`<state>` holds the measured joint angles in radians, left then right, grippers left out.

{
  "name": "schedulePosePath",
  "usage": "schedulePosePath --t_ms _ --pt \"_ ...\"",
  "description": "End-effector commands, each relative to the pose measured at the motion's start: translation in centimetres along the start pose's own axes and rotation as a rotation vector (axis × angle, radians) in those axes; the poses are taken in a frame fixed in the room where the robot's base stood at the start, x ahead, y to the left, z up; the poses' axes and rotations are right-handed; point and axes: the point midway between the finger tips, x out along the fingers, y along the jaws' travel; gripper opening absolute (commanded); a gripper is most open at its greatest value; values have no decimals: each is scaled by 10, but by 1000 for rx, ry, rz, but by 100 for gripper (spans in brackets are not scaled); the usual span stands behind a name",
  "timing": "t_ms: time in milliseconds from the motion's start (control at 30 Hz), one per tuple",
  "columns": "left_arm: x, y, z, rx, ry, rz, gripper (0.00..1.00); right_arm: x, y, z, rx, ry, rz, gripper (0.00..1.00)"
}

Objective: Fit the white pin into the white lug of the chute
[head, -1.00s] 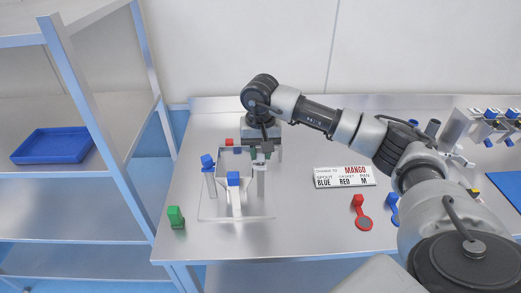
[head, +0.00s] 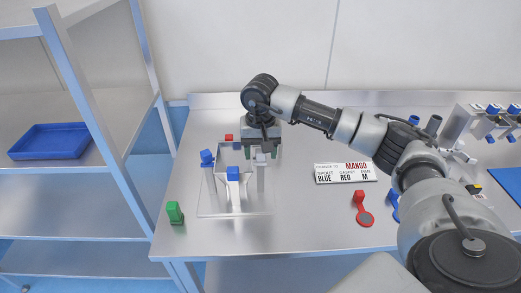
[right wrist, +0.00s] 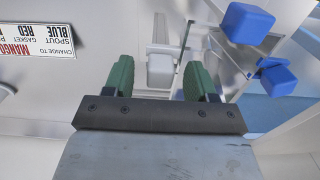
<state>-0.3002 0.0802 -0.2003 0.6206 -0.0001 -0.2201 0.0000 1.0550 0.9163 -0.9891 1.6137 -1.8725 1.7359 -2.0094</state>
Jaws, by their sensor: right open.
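The chute (head: 233,160) stands on a clear base plate on the table, with posts around it. The white pin's pale square head (head: 261,158) sits over the upright at the chute's right side; how deep it sits in the white lug cannot be seen. The head also shows in the right wrist view (right wrist: 160,70). My right gripper (head: 262,149) is open above the pin. In the right wrist view its green fingers (right wrist: 160,78) stand apart on either side of the pin head, with gaps visible. My left gripper is not in view.
Blue-headed pins (head: 207,157) (head: 233,174) stand at the chute's left and front. A red block (head: 229,137) is behind, a green block (head: 175,212) at the front left. A sign (head: 345,173) and a red gasket (head: 363,210) lie to the right. The table front is clear.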

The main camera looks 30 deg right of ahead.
Motion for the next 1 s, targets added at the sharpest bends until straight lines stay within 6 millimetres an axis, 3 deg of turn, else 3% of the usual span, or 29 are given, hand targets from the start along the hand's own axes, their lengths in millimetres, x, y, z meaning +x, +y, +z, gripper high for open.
schedulePosePath --t_ms 267,700,1000 --pt "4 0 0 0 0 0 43 -12 -1 -1 0 4 -3 57" --pt "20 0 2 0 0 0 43 -93 -1 -1 1 3 -3 57" --pt "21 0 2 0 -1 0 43 -108 0 0 0 -1 0 57"
